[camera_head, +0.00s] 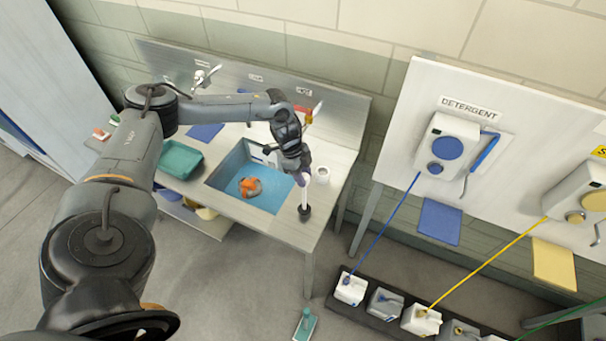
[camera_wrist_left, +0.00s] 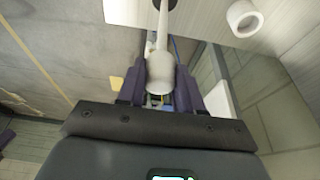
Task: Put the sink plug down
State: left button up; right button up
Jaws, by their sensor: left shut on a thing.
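The sink plug (camera_head: 304,204) is a long white rod with a black round end. My left gripper (camera_head: 302,178) is shut on its upper part and holds it nearly upright. The black end is over the worktop at the right front of the sink (camera_head: 213,179); I cannot tell whether it touches. In the left wrist view the white rod (camera_wrist_left: 160,65) sits between the purple fingers of my left gripper (camera_wrist_left: 160,92), and its black end shows at the top edge.
Blue water and an orange-and-grey item (camera_head: 250,187) are in the sink. A white cup (camera_head: 322,175) stands right of the gripper; a teal tray (camera_head: 180,160) stands left of the sink. A tap (camera_head: 204,77) is behind. Several detergent containers (camera_head: 350,288) are on the floor at right.

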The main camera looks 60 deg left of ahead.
pick_arm(q)
jog(key=shift+f, duration=0.1)
jog(key=shift+f, duration=0.1)
jog(key=o, duration=1.1)
